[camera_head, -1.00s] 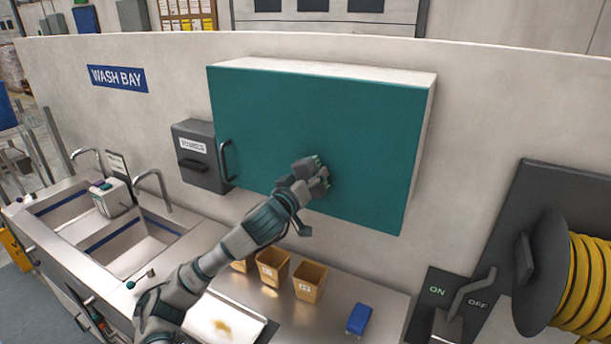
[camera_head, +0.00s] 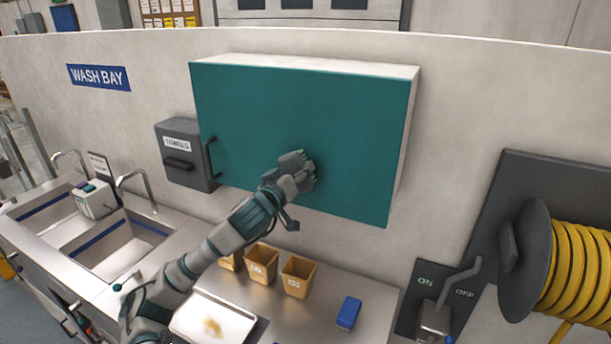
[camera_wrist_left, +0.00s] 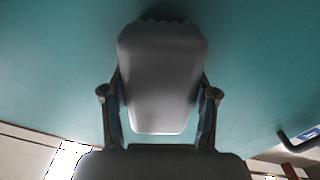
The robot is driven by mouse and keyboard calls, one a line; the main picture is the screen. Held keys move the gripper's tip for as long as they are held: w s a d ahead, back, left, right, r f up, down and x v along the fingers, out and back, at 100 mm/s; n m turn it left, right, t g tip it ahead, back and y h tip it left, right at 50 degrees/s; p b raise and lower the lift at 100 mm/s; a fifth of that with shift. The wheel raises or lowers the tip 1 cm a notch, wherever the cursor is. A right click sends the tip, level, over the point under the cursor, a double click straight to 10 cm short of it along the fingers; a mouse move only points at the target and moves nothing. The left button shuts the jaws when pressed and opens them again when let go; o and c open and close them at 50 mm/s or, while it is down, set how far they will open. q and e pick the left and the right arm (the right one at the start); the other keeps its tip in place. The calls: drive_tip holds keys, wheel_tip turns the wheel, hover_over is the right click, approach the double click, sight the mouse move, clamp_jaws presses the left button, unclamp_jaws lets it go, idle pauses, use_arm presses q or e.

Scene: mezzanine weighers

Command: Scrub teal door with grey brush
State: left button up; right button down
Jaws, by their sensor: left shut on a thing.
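The teal door (camera_head: 270,110) is the front of a white wall cabinet above the steel counter, and it is shut. Its surface also fills most of the left wrist view (camera_wrist_left: 50,80). My left gripper (camera_head: 298,178) is at the lower middle of the door. It is shut on the grey brush, whose back (camera_wrist_left: 160,75) shows between the fingers in the left wrist view. The brush's dark, ragged far edge is at the door, but I cannot tell how firmly it presses. In the head view the gripper mostly hides the brush. My right gripper is not in view.
Tan bins (camera_head: 298,276), a blue block (camera_head: 348,313) and a white tray (camera_head: 212,318) are on the counter below. A yellow hose reel (camera_head: 575,265) stands at right.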

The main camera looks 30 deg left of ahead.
use_arm(q)
drive_tip(key=shift+s+a+b, duration=0.15)
drive_tip(key=shift+a, duration=0.95)
drive_tip(key=shift+s+a+b, duration=0.1)
drive_tip(key=shift+a+b, duration=0.05)
drive_tip(key=shift+a, duration=0.9)
drive_tip(key=shift+s+a, duration=0.15)
drive_tip(key=shift+a, duration=0.95)
drive_tip(key=shift+s+a, duration=0.1)
drive_tip(key=shift+a, duration=1)
drive_tip(key=shift+s+f+b, duration=0.15)
drive_tip(key=shift+s+b, duration=0.1)
drive_tip(key=shift+b, duration=0.15)
drive_tip(key=b, duration=0.3)
approach(273, 160)
drive_tip(key=shift+w, duration=0.65)
